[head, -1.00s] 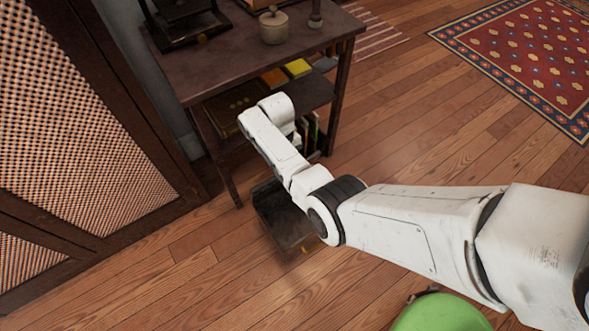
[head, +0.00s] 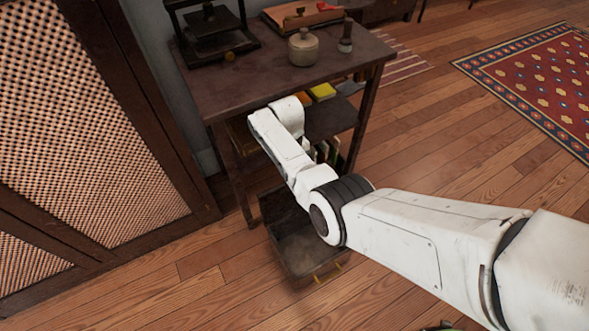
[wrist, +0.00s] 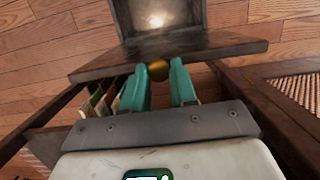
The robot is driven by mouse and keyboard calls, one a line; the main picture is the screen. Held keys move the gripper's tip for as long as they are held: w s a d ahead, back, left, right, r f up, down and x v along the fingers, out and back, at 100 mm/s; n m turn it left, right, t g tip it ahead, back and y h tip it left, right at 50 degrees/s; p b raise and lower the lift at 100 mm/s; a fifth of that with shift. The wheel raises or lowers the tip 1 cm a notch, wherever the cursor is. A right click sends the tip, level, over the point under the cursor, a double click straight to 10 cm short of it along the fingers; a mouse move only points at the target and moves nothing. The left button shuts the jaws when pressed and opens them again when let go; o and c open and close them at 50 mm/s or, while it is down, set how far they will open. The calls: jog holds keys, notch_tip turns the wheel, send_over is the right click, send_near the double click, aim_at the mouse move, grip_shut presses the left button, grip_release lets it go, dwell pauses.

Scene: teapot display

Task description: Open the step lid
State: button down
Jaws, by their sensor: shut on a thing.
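In the wrist view, my gripper (wrist: 164,70) has two teal fingers closed on a round brass knob (wrist: 159,69). The knob is at the edge of a dark wooden board (wrist: 215,52), which I take for the step lid. Beyond the board is a dark, open box-like space (wrist: 185,20) with a bright reflection. In the head view, a dark open box (head: 305,250) sits on the floor by the table, with small brass fittings on its near side. My gripper is hidden there behind my white arm, so the grasp shows only in the wrist view.
A dark wooden table (head: 250,85) carries a lidded pot (head: 303,48) and a press-like stand (head: 208,25). Books stand on its lower shelf. A lattice-panelled cabinet (head: 90,120) is at the left. Open wooden floor (head: 440,160) lies to the right, with a patterned rug beyond.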

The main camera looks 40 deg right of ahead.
jog(key=c, duration=0.9)
grip_release()
jog(key=shift+f, duration=0.1)
jog(key=shift+r+p, duration=0.3)
jog(key=shift+r, duration=0.2)
notch_tip(320, 180, up, 3)
jog(key=shift+s+a+f+p, duration=0.1)
jog(key=shift+s+f+p, duration=0.05)
jog(key=shift+p, duration=0.6)
jog(key=shift+s+a+r+p, duration=0.5)
jog(key=shift+s+r+p, duration=0.85)
jog(key=shift+s, duration=0.9)
jog(key=shift+s+a+r+p, duration=0.5)
jog(key=shift+s+r+p, duration=0.3)
jog(key=shift+s+r, duration=1.2)
jog(key=shift+s+a+r+p, duration=0.5)
jog(key=shift+s+r+p, duration=0.7)
jog(key=shift+s, duration=1.3)
